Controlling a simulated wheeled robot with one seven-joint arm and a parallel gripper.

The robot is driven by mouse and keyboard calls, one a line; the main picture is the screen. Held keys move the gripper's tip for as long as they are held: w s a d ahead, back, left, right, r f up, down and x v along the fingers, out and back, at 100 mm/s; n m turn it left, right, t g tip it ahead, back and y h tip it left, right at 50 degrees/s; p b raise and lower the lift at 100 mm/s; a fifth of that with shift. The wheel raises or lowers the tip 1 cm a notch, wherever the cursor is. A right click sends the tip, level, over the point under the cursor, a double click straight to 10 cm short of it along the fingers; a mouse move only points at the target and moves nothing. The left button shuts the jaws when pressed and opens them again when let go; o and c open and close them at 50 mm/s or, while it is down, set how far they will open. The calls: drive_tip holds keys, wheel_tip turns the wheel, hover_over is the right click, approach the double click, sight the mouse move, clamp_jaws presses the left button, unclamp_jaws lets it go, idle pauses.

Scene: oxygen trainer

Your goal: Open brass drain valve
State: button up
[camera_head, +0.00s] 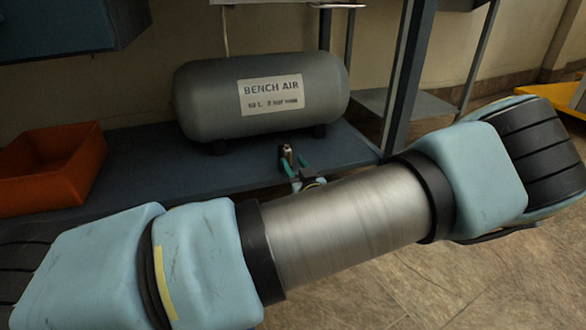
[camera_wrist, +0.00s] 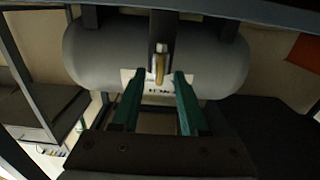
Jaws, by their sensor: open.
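A grey cylindrical air tank (camera_head: 225,98) labelled "BENCH AIR" lies on its feet on a dark shelf; it also fills the upper part of the wrist view (camera_wrist: 95,60). The brass drain valve (camera_wrist: 160,65) shows in the wrist view in front of the tank, its brass lever lying between my fingertips. A small brass-coloured piece also shows in the head view (camera_head: 287,152), by my green fingers. My gripper (camera_wrist: 158,78) is open, with a green finger on each side of the valve and a visible gap to each.
An orange bin (camera_head: 60,165) stands on the shelf (camera_head: 140,165) left of the tank. A dark upright post (camera_head: 408,75) rises right of the tank. A yellow object (camera_head: 555,98) is at the far right on the tiled floor.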

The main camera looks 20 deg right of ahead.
drive_tip(key=shift+w, duration=0.45)
clamp_jaws()
idle(0.4)
